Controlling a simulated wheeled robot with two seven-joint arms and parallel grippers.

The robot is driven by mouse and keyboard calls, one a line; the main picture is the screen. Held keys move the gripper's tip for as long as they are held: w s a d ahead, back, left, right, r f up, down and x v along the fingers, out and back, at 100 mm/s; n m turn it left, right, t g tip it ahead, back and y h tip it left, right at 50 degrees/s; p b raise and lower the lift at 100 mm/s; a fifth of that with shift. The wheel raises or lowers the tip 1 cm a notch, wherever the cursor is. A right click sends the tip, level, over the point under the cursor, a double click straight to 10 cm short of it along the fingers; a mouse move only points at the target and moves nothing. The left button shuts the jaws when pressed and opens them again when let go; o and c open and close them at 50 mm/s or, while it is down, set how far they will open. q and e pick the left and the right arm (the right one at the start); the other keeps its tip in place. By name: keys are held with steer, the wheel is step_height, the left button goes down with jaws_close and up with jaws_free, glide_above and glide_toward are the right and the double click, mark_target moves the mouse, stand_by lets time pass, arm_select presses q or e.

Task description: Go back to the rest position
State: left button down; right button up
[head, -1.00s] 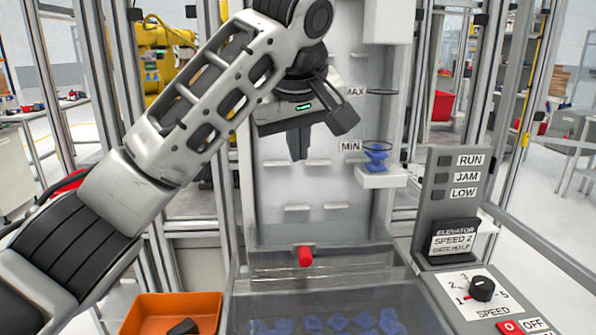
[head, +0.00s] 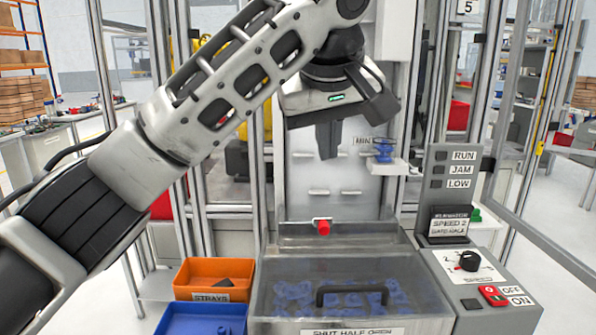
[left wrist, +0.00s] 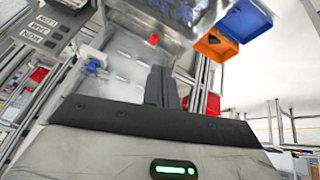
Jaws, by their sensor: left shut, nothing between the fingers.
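My left gripper (head: 328,140) hangs in front of the upright grey panel (head: 300,205) of the machine, fingers pointing down. Its fingers are together with nothing between them. It is apart from the red knob (head: 323,227), which sits lower on the panel. In the left wrist view the shut fingers (left wrist: 161,88) point toward the panel, with the red knob (left wrist: 153,40) beyond them. My right gripper is in neither view now.
A clear-lidded bin (head: 345,300) with blue pieces stands below the panel. An orange tray (head: 213,279) and a blue tray (head: 203,318) are at its left. A control box (head: 470,270) with a dial is at the right. A blue part (head: 384,150) sits on a small ledge.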

arm_select(q)
steer(key=s+a+f+m+g+h, duration=0.1)
steer(key=s+a+f+m+h, duration=0.15)
steer(key=f, duration=1.15)
steer(key=s+a+f+m+g+h, duration=0.1)
steer(key=s+a+f, duration=0.15)
steer(key=f, duration=1.25)
steer(key=s+a+f+m+y, duration=0.1)
steer(key=s+a+f+y, duration=0.1)
steer(key=s+a+f, duration=0.7)
steer(key=s+a+f+y, duration=0.2)
steer(key=s+a+f, duration=0.3)
steer(key=s+a, duration=0.6)
steer(key=w+d+f+t+h, duration=0.2)
steer(key=w+d+f+t, duration=0.2)
steer(key=d+f+t, duration=0.2)
steer(key=shift+w+d+f+m+h, duration=0.15)
steer(key=shift+d+f+m+h, duration=0.05)
steer(key=shift+f+m+h, duration=0.2)
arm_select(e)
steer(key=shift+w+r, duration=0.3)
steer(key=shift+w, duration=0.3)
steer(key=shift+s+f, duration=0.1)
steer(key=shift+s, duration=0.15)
